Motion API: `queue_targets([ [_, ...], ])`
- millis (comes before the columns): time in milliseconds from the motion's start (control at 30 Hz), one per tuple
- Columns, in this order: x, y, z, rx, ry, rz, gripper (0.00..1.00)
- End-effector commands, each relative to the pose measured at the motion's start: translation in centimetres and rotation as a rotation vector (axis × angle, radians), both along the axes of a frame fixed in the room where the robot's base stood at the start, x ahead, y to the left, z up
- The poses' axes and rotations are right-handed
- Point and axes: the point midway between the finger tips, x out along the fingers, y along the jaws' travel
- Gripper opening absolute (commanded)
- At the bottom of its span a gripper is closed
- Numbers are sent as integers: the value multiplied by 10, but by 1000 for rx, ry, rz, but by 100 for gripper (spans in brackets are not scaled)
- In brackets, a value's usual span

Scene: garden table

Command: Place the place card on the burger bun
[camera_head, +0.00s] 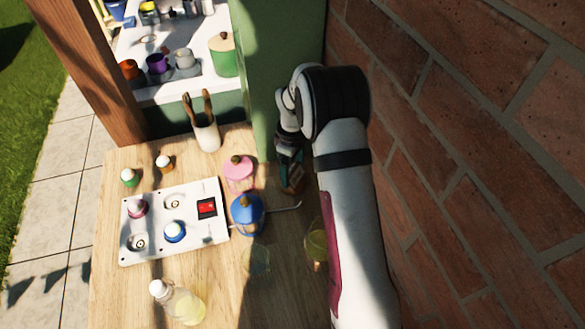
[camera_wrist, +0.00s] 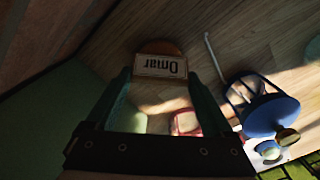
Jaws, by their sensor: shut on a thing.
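In the wrist view, the place card (camera_wrist: 160,66) is a small pale card with a dark border and the name "Omar", upside down in the picture. It sits between the fingertips of my gripper (camera_wrist: 158,76), which is shut on it. The burger bun (camera_wrist: 159,46) shows as an orange-brown rounded shape just beyond the card, partly hidden by it. I cannot tell whether card and bun touch. In the head view, my gripper (camera_head: 291,172) is low over the table's right part, beside the green panel; card and bun cannot be made out clearly there.
A blue-lidded jar (camera_head: 247,214) and a pink-lidded jar (camera_head: 239,173) stand left of my gripper. A thin white rod (camera_head: 285,208) lies nearby. Glasses (camera_head: 257,260), a bottle (camera_head: 180,303) and a white panel (camera_head: 190,243) are further off. The brick wall (camera_head: 460,150) bounds the right.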

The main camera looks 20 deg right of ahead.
Motion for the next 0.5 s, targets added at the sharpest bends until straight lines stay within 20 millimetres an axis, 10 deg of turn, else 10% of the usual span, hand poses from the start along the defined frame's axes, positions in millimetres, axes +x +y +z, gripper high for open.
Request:
queue_targets([
  [333, 1, 0, -4, 0, -1, 0, 24],
  [367, 1, 0, -3, -1, -2, 0, 92],
  [500, 1, 0, -3, 0, -1, 0, 100],
])
